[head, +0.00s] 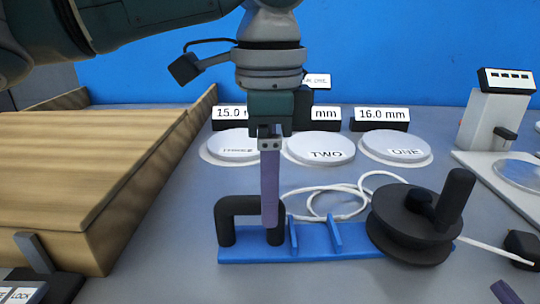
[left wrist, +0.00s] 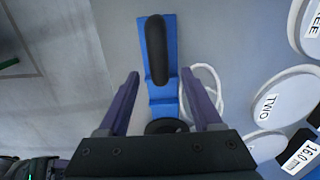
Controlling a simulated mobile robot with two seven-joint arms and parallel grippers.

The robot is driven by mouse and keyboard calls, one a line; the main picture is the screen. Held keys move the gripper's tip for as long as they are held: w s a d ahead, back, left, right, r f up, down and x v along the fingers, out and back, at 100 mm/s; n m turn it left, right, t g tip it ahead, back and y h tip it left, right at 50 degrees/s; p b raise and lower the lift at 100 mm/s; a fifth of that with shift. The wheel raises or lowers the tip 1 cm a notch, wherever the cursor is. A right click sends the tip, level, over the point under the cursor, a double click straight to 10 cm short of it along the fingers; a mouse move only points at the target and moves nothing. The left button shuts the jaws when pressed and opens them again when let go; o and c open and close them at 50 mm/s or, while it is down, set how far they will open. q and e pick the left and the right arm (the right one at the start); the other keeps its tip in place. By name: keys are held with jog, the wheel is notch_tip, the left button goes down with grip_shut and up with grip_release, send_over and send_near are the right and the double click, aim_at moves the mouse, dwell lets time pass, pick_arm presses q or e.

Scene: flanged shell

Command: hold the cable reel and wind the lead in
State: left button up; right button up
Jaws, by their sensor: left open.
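The cable reel has a blue base (head: 345,245), a black arched handle (head: 237,208) at its left end and a black spool (head: 400,235) with an upright crank knob (head: 457,198) at its right. A white lead (head: 345,208) lies in loose loops behind the base and runs off right to a black block (head: 522,247). My left gripper (head: 270,222) points down at the handle, open. In the left wrist view the handle (left wrist: 156,50) lies ahead between its spread fingers (left wrist: 160,75). What seems to be a purple fingertip of my right gripper (head: 506,292) shows at the bottom right corner.
White discs (head: 318,150) with labels stand behind the reel, with size signs (head: 380,114) behind them. A wooden box (head: 90,185) fills the left side. A white device (head: 492,120) stands at the right. Grey table is clear in front of the reel.

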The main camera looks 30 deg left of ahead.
aim_at(270, 239)
pick_arm(q)
notch_tip(270, 239, down, 5)
jog(key=shift+f, duration=0.1)
dwell(0.3)
grip_shut()
dwell(0.4)
dwell(0.9)
